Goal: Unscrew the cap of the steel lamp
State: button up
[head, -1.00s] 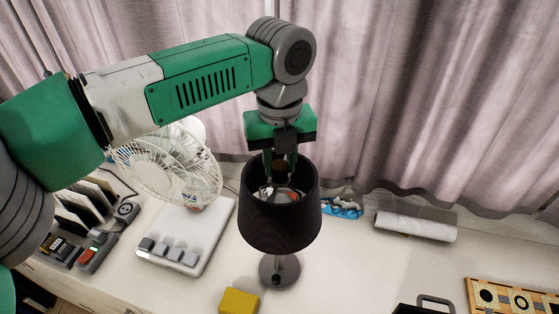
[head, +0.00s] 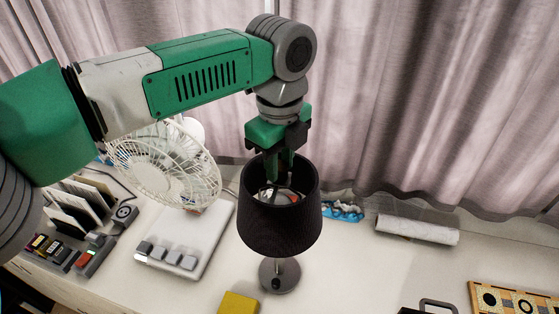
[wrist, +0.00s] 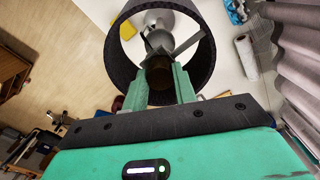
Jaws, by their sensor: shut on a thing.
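The steel lamp has a black shade (head: 280,222), open at the top, and a round grey base (head: 279,275) on the table. My gripper (head: 279,178) points straight down, its fingers inside the shade's top opening. Grey metal parts of the lamp (wrist: 160,40) show right beyond the cap, inside the shade. The cap is hidden in the head view. I cannot tell whether it is still joined to the lamp.
A white wire fan (head: 165,165) stands close left of the lamp, under my arm. A white board with grey blocks (head: 185,245), a yellow block (head: 238,304) and a clear-wrapped roll (head: 417,228) lie around it. Bare table lies right of the lamp.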

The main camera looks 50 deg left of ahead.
jog(key=n, duration=0.4)
jog(key=n+b, duration=0.1)
jog(key=shift+f+n+b, duration=0.2)
jog(key=shift+n+b, duration=0.1)
jog(key=shift+r+n, duration=0.15)
jog(key=shift+n, duration=0.75)
jog(key=o, duration=0.8)
jog(key=shift+o, duration=0.2)
